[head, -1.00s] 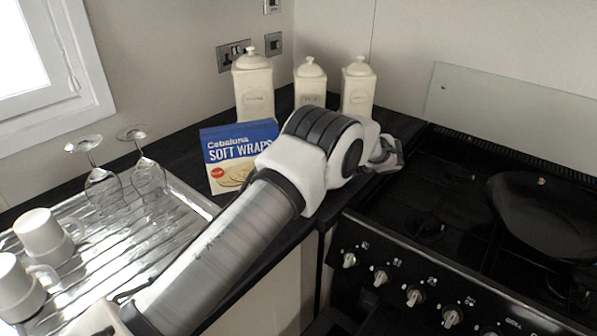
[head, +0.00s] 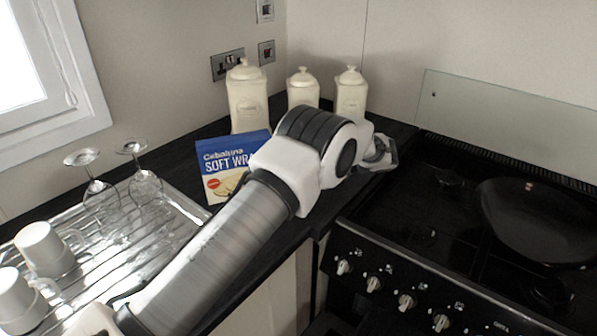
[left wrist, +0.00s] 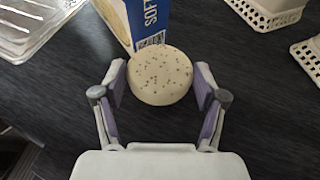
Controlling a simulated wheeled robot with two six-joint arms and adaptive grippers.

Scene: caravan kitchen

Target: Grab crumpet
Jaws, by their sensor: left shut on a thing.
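The crumpet (left wrist: 160,75) is a round, pale cream disc with dark specks on top. It sits between the two fingers of my left gripper (left wrist: 161,84) in the left wrist view, with a finger pad against each side. In the head view my left gripper (head: 380,153) is at the counter's right end, beside the hob, and the crumpet is hidden there by my arm. My right gripper is in neither view.
A blue Soft Wraps box (head: 222,160) stands on the dark counter behind my arm; its lower part also shows near the crumpet. Cream canisters (head: 248,100) line the wall. A drainer (head: 187,212) holds glasses and mugs at left. The hob with a black pan (head: 540,220) is right.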

